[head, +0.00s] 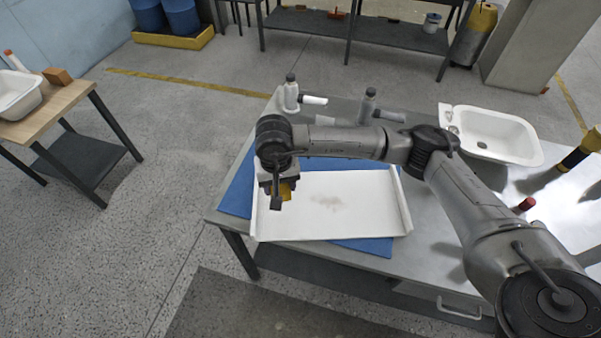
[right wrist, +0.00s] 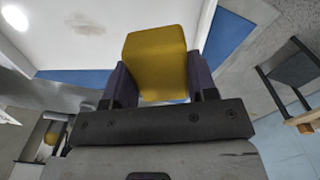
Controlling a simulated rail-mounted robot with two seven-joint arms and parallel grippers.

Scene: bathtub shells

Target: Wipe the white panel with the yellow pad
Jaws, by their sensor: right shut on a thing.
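The white panel (head: 330,205) lies on a blue mat (head: 240,190) on the grey table, with raised edges at its left and right sides. A faint brownish smudge (head: 326,200) shows near its middle, and it also appears in the right wrist view (right wrist: 85,22). My right gripper (head: 280,190) is over the panel's left part, left of the smudge. It is shut on the yellow pad (right wrist: 157,62), which sits between its two fingers. I cannot tell whether the pad touches the panel. My left gripper is not in view.
Two bottles (head: 291,92) (head: 367,105) stand at the table's back edge. A white basin (head: 500,135) sits at the right. A red-capped item (head: 524,205) is near my right arm. A wooden side table (head: 60,110) stands at the far left, with open floor between.

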